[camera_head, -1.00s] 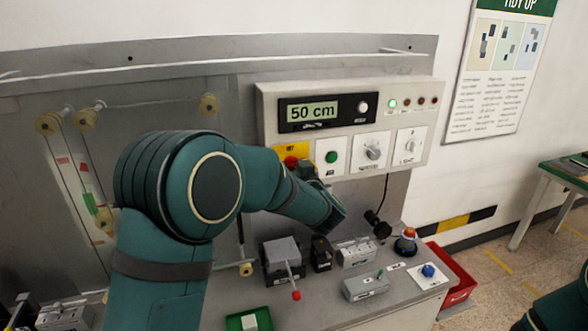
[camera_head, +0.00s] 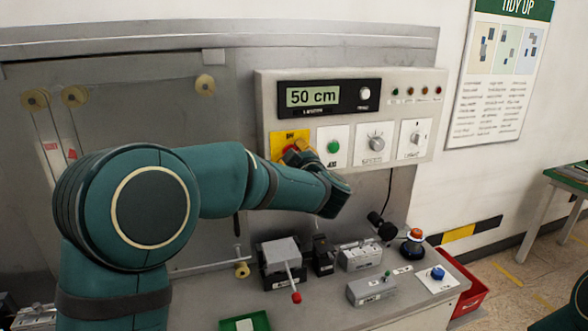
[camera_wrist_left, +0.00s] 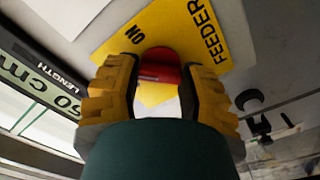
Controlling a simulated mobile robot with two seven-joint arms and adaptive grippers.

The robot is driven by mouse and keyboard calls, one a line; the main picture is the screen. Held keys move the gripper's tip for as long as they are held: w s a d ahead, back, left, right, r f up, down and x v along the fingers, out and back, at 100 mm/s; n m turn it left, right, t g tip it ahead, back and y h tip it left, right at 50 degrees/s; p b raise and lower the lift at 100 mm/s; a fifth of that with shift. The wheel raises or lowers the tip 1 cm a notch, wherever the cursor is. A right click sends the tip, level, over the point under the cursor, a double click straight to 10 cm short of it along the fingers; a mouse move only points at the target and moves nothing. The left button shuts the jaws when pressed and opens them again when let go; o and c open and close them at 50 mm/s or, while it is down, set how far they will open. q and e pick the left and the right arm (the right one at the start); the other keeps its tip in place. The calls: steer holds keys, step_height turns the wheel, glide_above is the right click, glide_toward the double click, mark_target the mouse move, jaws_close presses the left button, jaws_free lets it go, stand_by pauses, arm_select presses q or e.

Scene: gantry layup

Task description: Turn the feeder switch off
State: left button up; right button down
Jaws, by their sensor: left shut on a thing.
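The feeder switch is a red knob (camera_wrist_left: 160,73) on a yellow plate (camera_wrist_left: 108,42) printed FEEDER and ON. The plate (camera_head: 284,141) also shows in the head view, at the left end of the control panel. My left gripper (camera_wrist_left: 163,78) has yellow fingers closed on both sides of the red knob. In the head view the knob is largely hidden by the fingers, and I cannot read which way it points. My right gripper is out of view.
The panel (camera_head: 265,105) has a 50 cm display (camera_head: 314,96), a green button (camera_head: 333,147), two dials and a row of dark lamps. On the bench below stand a lever block (camera_head: 282,253), small grey boxes and a blue button (camera_head: 438,273). A red bin (camera_head: 468,296) is at right.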

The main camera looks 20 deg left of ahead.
arm_select(q)
steer(key=shift+n+b, duration=3.95)
steer(key=shift+n, duration=0.45)
steer(key=o, duration=1.2)
steer(key=v, duration=1.2)
